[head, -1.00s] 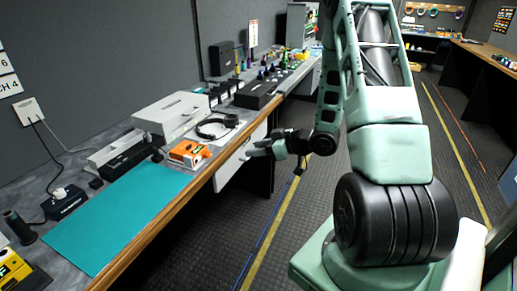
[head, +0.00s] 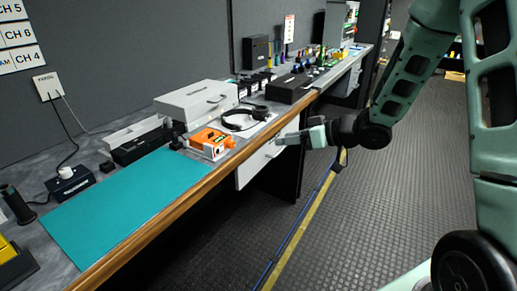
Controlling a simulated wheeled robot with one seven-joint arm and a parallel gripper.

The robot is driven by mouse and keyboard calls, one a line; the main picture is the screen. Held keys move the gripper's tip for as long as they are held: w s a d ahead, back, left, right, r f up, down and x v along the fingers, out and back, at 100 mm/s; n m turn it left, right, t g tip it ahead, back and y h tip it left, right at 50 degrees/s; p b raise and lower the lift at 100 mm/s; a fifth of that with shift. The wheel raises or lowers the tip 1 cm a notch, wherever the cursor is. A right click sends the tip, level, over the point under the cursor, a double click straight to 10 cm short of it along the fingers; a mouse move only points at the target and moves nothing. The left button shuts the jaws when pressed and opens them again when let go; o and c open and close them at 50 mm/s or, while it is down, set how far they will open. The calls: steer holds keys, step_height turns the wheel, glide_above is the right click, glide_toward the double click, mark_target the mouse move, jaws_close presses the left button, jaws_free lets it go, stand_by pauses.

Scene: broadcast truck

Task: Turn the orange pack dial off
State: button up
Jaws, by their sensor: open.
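The orange pack (head: 209,143) sits near the front edge of the workbench, just beyond the teal mat. It has a pale label on top and a small orange dial (head: 229,142) at its right end. The dial's setting is too small to read. My gripper (head: 281,140) is in front of the bench edge, to the right of the pack and apart from it. Its fingers point left toward the bench, open and empty.
The teal mat (head: 120,206) lies bare on the bench (head: 190,196). Headphones (head: 244,120) lie behind the dial, and a grey case (head: 196,102) stands behind the pack. A black box (head: 136,147) is to the left.

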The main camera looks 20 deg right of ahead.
mark_target(233, 146)
steer(key=x, duration=1.7)
steer(key=c, duration=1)
